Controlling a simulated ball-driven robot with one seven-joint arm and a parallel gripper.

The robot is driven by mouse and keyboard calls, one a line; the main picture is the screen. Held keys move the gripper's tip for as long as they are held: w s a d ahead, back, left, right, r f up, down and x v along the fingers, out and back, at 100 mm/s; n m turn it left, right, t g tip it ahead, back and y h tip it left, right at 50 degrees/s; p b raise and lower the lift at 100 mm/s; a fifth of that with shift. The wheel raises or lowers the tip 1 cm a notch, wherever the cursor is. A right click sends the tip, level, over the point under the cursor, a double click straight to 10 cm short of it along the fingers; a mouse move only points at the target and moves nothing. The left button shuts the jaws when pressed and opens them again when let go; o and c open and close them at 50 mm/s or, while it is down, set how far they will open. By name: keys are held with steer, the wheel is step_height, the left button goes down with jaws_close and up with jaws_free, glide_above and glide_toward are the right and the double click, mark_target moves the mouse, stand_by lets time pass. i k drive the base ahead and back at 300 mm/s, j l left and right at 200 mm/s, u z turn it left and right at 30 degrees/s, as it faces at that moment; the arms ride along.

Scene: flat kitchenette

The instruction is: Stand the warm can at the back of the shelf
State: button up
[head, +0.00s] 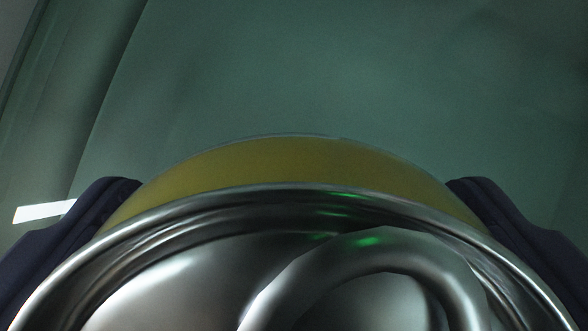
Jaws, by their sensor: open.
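A can with a yellow side (290,162) and a shiny metal end (190,275) fills the bottom middle of the head view, very close to the camera. A curved metal ring or tab shows on its end. My gripper (293,205) is open, with one dark finger at the can's left side and the other at its right. The fingers lie close beside the can; I cannot tell whether they touch it. The can's lower part is cut off by the picture's edge. I cannot make out a shelf for certain.
A dim, plain green surface (330,70) fills the background beyond the can. A darker vertical band or edge (95,110) runs down the left side. A small bright white strip (44,212) shows at the left, near the left finger. No other objects are visible.

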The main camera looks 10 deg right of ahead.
mark_target(561, 43)
steer(key=k, duration=1.15)
